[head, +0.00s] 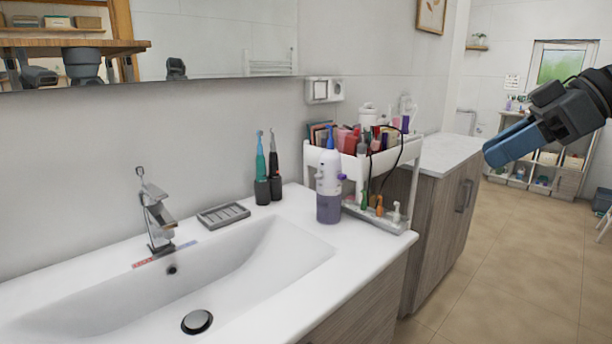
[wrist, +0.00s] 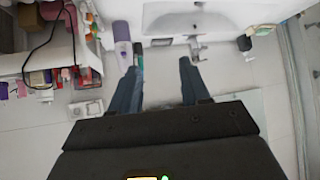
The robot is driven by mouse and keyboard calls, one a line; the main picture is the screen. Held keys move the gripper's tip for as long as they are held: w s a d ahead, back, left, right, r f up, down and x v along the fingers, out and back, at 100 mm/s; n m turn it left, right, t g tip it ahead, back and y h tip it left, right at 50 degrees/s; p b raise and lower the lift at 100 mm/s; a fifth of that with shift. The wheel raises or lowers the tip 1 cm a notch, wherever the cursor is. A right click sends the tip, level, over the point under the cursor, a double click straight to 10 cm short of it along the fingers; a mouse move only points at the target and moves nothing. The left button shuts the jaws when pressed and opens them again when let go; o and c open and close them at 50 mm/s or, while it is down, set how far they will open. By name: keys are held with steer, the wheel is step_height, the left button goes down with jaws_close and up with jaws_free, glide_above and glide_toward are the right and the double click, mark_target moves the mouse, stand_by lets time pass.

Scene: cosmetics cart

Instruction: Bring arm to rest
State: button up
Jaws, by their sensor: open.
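My gripper (head: 500,148) is at the upper right in the head view, held in the air in front of the cabinets and clear of everything. In the wrist view its two blue-grey fingers (wrist: 158,80) stand well apart with nothing between them. The cosmetics cart (head: 400,178) is white, with an upper tray full of colourful items, and stands at the right end of the sink counter. In the wrist view the cart (wrist: 85,40) is at the left. A white and purple bottle (head: 328,190) stands in front of the cart, and also shows in the wrist view (wrist: 122,38).
The white sink (head: 230,268) with a chrome faucet (head: 157,215) fills the lower left. Two electric toothbrushes (head: 268,178) and a grey soap dish (head: 223,214) stand behind it. A wooden cabinet (head: 440,215) is right of the cart. The floor (head: 520,270) below my gripper is clear.

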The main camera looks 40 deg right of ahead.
steer(key=w+a+f+m+t+y, duration=0.1)
steer(key=w+a+f+m+t, duration=0.3)
steer(key=w, duration=0.3)
steer(key=w+a+f+m+t+y, duration=0.1)
steer(key=w+a+f+t, duration=0.1)
steer(key=w+a+t, duration=0.35)
steer(key=a+f+m+h, duration=0.65)
steer(key=a+f, duration=0.35)
steer(key=f, duration=0.3)
steer(key=s+a+f+n+g, duration=0.1)
steer(key=s+a+f, duration=0.25)
steer(key=s, duration=0.35)
steer(key=s+a+f+g+h, duration=0.1)
steer(key=s+a+f, duration=0.25)
steer(key=s, duration=0.35)
steer(key=s+a+f+n+g, duration=0.1)
steer(key=s+a+f+g, duration=0.15)
steer(key=s+f, duration=0.35)
steer(key=s+r+n+y, duration=0.2)
steer(key=s+n, duration=0.3)
steer(key=s, duration=0.5)
steer(key=shift+s+a+r+t, duration=0.25)
steer(key=shift+a+r+t, duration=0.15)
steer(key=shift+r, duration=0.2)
